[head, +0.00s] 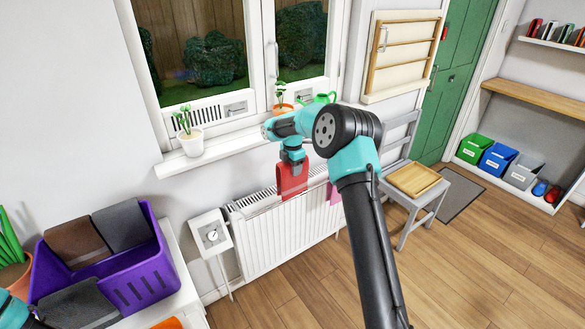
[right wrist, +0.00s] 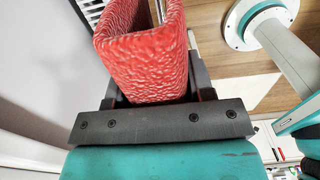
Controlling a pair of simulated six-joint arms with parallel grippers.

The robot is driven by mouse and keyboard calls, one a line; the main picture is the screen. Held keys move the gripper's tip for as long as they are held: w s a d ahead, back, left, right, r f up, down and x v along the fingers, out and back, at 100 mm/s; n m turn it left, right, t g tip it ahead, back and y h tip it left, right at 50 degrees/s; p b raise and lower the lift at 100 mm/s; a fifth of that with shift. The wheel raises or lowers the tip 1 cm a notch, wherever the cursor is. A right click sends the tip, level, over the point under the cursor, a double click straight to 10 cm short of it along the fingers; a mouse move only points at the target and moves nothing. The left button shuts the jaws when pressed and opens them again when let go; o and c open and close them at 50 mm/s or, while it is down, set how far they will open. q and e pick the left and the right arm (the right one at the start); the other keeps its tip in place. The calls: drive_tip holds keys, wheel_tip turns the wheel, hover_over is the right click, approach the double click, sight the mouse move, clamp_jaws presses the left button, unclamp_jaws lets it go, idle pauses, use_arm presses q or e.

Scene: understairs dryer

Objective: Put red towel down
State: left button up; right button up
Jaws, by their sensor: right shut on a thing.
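The red towel (head: 292,182) is folded and hangs at the top of the white radiator (head: 285,240) under the window. My right gripper (head: 292,162) is shut on it from above. In the right wrist view the red towel (right wrist: 150,62) stands between the dark jaws of my right gripper (right wrist: 157,88), its fold open at the far side. A thin metal bar (right wrist: 160,12) shows beside the fold; I cannot tell whether the towel rests on it. Of my left arm, only a teal part shows at the lower left corner, and its jaws cannot be made out.
A purple basket (head: 140,287) with brown and grey cloths stands at left. A pink cloth (head: 333,194) hangs on the radiator to the right of the towel. Potted plants (head: 191,142) stand on the sill above. A grey chair (head: 430,198) is at right.

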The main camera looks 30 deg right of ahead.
drive_tip(key=shift+r, duration=0.5)
